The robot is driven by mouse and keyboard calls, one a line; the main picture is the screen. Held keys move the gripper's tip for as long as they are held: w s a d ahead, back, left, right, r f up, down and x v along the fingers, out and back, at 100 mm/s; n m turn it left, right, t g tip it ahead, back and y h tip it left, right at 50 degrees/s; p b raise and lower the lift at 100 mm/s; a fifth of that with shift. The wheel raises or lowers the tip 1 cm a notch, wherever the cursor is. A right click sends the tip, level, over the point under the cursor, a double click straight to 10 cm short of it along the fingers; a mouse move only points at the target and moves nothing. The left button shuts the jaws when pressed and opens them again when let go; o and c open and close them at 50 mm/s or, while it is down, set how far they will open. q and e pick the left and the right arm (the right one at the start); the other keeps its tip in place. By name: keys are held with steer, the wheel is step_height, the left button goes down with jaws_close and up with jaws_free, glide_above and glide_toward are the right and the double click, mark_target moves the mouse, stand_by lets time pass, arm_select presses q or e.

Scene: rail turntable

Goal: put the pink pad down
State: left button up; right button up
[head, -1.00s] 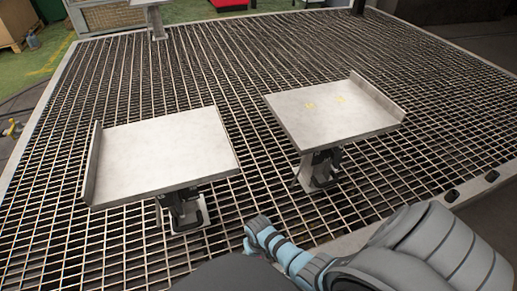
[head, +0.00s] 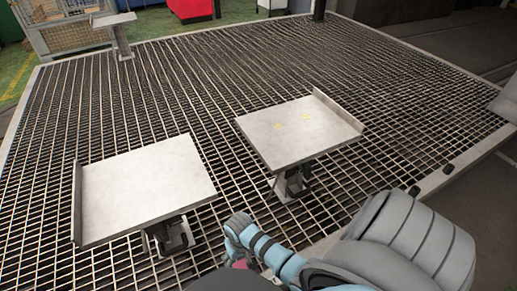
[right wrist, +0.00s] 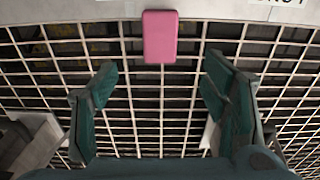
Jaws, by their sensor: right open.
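The pink pad (right wrist: 160,38) shows at the top middle of the right wrist view, a flat rounded block across the inner edge of a pale border strip and the grating. A small pink patch (head: 240,264) beside my right arm in the head view may be the same pad; most of it is hidden. My right gripper (right wrist: 160,72) is open and empty, its two teal fingers wide apart. The pad lies beyond the fingertips, in line with the gap and apart from both. In the head view my arm hides the fingers. My left gripper is not in view.
Two pale metal plates on short posts, one left (head: 148,190) and one right (head: 298,132), stand on the dark grating (head: 225,90). A smaller stand (head: 114,20) is at the far left. The grating between and beyond the plates is clear.

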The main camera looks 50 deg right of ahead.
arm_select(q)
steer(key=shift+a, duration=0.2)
arm_select(e)
steer(key=shift+n, duration=0.6)
steer(key=s+f, duration=0.6)
steer(key=s+d+f, duration=0.1)
steer(key=s+f, duration=0.1)
steer(key=f, duration=0.1)
steer(key=shift+s, duration=0.4)
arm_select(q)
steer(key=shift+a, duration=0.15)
arm_select(e)
steer(key=s+f+n, duration=0.1)
steer(key=s+f, duration=0.2)
steer(key=s, duration=0.6)
steer(key=s+d+f+n, duration=0.1)
steer(key=s+f, duration=0.3)
steer(key=s, duration=0.5)
steer(key=shift+s+f+n+t+h, duration=0.15)
steer(key=shift+s+n+t+h, duration=0.15)
steer(key=shift+s+n+t, duration=0.15)
